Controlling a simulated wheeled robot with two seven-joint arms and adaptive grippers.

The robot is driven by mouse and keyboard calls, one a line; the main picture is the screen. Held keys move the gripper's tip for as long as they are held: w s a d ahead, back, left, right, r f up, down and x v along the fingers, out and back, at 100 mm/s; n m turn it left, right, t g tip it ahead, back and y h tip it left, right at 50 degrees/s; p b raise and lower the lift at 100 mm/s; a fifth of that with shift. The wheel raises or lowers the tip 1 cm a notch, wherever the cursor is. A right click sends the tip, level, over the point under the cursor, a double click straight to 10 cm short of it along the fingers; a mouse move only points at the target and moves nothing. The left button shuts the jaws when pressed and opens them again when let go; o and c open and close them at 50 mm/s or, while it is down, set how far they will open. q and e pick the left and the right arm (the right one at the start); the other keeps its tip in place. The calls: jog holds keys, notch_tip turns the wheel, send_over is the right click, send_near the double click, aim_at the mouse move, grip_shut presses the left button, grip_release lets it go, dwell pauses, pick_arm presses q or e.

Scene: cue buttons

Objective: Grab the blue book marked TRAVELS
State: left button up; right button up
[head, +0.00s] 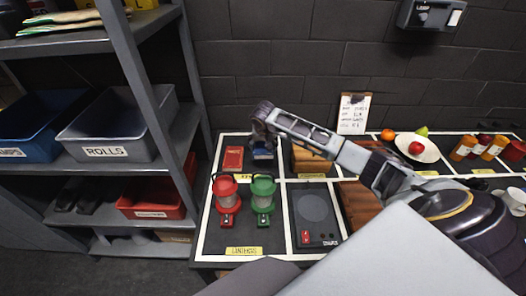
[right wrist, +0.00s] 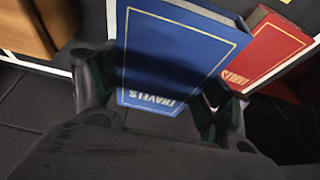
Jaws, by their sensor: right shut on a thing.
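The blue book (right wrist: 172,55) fills the middle of the right wrist view, with TRAVELS in pale letters upside down near its lower edge. My right gripper (right wrist: 158,98) has one finger on each side of the book and is shut on it. In the head view the right gripper (head: 262,132) is at the back left of the table, over the blue book (head: 262,153), which is mostly hidden beneath it. My left gripper is not in view.
A red book (head: 232,158) lies just left of the blue one. A wooden item (head: 308,160) is close on the right. A grey shelf (head: 145,90) with bins rises at left.

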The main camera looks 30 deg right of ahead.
jog(key=shift+r, duration=1.2)
